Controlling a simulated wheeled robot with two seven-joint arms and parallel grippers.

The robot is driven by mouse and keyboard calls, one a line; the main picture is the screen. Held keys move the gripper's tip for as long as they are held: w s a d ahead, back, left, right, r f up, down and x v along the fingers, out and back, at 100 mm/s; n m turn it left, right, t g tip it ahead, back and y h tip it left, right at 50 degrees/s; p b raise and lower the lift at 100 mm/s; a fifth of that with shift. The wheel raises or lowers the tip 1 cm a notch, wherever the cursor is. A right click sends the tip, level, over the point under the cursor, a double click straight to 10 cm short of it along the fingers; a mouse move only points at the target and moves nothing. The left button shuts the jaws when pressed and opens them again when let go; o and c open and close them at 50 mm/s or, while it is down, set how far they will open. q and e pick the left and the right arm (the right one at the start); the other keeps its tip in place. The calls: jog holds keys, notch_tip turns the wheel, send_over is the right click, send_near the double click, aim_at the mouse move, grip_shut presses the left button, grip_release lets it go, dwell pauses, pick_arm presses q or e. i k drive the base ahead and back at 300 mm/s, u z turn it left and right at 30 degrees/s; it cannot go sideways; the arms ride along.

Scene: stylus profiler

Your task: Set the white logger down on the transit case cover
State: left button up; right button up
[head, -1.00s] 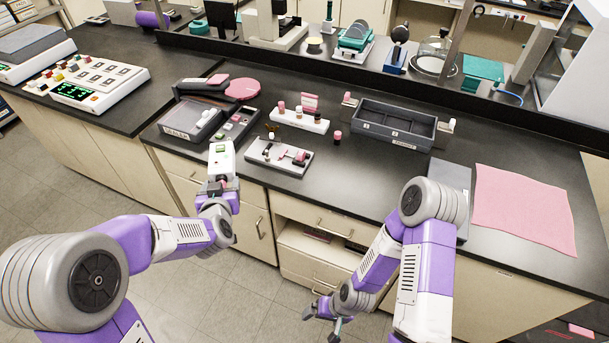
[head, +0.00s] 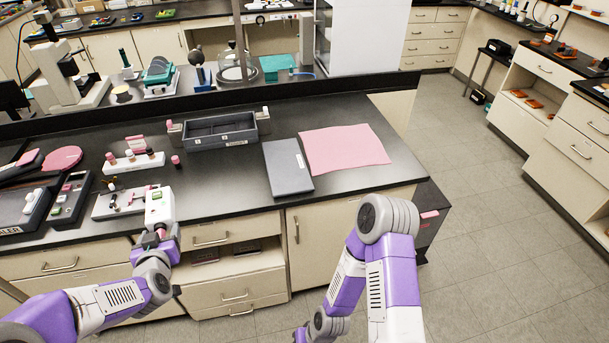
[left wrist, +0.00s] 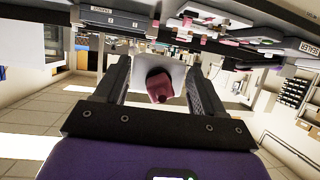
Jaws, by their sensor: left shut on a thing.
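The white logger (head: 160,205) is in my left gripper (head: 160,236), near the bench's front edge and just right of a white block with pink and dark parts. In the left wrist view my gripper's fingers (left wrist: 160,90) close on a dark pink part with a pale panel (left wrist: 178,68) behind it. A flat grey slab (head: 288,168), which looks like the transit case cover, lies on the bench to the right, apart from the logger. My right gripper (head: 300,336) is barely in view at the bottom edge; its jaws are unclear.
A pink cloth (head: 345,149) lies right of the slab. A grey open tray (head: 213,143) stands behind and left of it. The white block (head: 118,204) and a white rack (head: 134,162) with small bottles are left. Bare bench lies between the logger and slab.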

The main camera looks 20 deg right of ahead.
aim_at(292, 185)
jog(key=z, duration=1.05)
jog(key=i, duration=1.15)
jog(key=u, duration=0.85)
